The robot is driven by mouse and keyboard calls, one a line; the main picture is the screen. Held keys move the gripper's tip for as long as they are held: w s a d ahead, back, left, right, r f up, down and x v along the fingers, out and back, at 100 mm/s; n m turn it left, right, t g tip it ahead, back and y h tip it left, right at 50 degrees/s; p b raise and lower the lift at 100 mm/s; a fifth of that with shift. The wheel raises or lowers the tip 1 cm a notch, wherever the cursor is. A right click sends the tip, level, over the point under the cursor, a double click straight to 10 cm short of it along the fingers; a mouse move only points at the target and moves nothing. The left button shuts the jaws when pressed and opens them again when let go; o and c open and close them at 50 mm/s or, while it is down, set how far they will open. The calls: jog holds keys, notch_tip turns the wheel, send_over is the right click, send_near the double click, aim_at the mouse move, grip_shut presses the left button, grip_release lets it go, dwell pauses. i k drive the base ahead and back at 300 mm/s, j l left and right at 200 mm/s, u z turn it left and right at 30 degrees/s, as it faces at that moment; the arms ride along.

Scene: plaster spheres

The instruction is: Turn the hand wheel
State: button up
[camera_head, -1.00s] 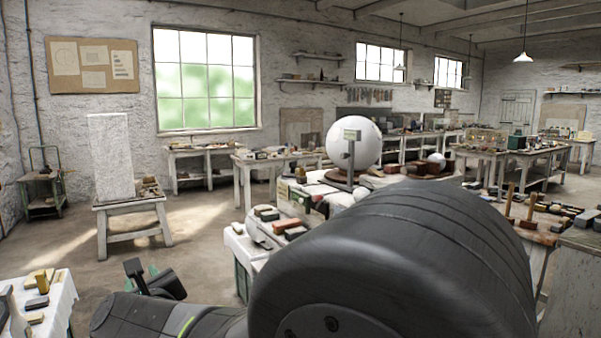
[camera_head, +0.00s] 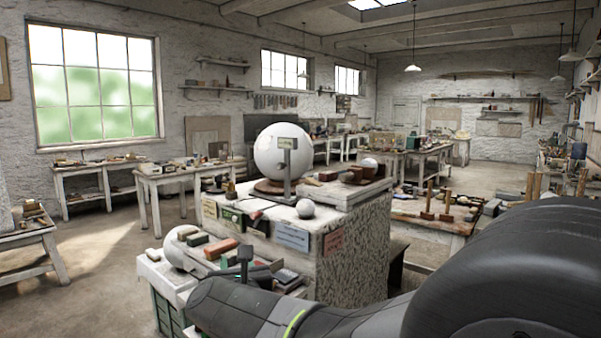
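I cannot make out a hand wheel in this view. A large white sphere (camera_head: 283,152) rests on a round brown wooden base (camera_head: 272,187) on top of a rough stone block (camera_head: 352,262), with a grey upright post (camera_head: 287,170) in front of it. My dark arm crosses the lower right and bottom. My gripper (camera_head: 246,262) shows only in small part beyond the arm's end, in front of the cluttered low bench. Its fingers are mostly hidden, and I cannot tell whether it is open or shut.
A low bench (camera_head: 163,290) holds blocks and a white ball (camera_head: 182,250) close ahead. A small white ball (camera_head: 305,208) sits on the stone block. A low wooden platform (camera_head: 432,215) with mallets stands right. Bare floor (camera_head: 95,275) lies at left.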

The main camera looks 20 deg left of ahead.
aim_at(217, 189)
jog(key=i+j+z, duration=0.2)
jog(key=j, duration=0.35)
jog(key=i+j+z, duration=0.25)
jog(key=j, duration=0.3)
jog(key=j+z, duration=0.2)
jog(key=j, duration=0.35)
jog(key=j+z, duration=0.2)
jog(key=j, duration=0.45)
jog(key=i+j, duration=0.1)
jog(key=j, duration=1.15)
jog(key=i+j, duration=0.15)
jog(key=j, duration=0.5)
